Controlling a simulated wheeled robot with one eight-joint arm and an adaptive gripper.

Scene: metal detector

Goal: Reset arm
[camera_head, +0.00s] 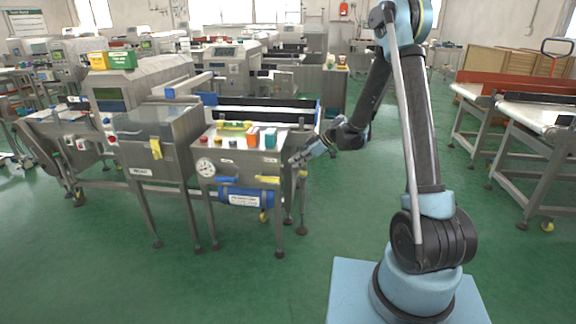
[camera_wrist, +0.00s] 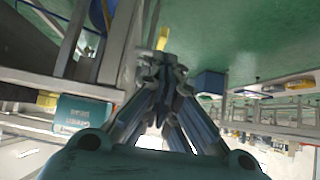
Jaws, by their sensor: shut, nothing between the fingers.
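My gripper (camera_head: 303,157) is at the end of my light blue and black arm, in the middle of the head view. It is beside the right end of a steel machine table (camera_head: 240,157), close to its edge. In the wrist view, the fingers of my gripper (camera_wrist: 163,72) meet at their tips with nothing between them. Whether the gripper touches the table frame I cannot tell.
The table carries small boxes, an orange one (camera_head: 253,136) and a teal one (camera_head: 270,139), with a gauge (camera_head: 206,166) on its front. A steel cabinet (camera_head: 157,142) stands to its left. A conveyor (camera_head: 531,115) stands at right. Green floor in front is clear.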

